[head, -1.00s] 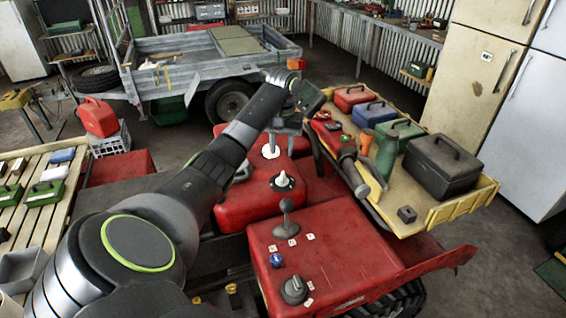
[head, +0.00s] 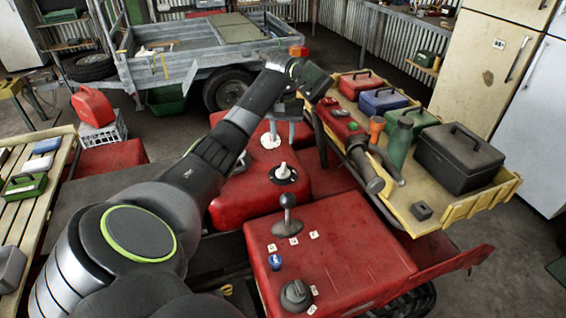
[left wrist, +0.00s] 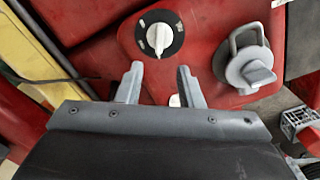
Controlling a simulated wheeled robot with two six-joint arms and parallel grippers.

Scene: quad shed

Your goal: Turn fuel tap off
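The fuel tap looks to be the white knob on a black round plate (head: 283,174), on the red body of the quad. It shows at the top middle of the left wrist view (left wrist: 159,36), with its white pointer close to upright in that picture. My left gripper (head: 281,131) is above the red body, past the tap in the head view. In the left wrist view, its two fingers (left wrist: 160,84) are apart with nothing gripped, short of the knob and not visibly touching it. A white patch shows between the fingers. My right gripper is not in view.
A grey cap with a loop (left wrist: 250,66) sits beside the tap. A handlebar grip (head: 368,176) and a yellow tray (head: 470,212) with a black box (head: 460,160) lie to the right. A lever (head: 287,205) and a dark dial (head: 296,294) stand on the nearer red panel.

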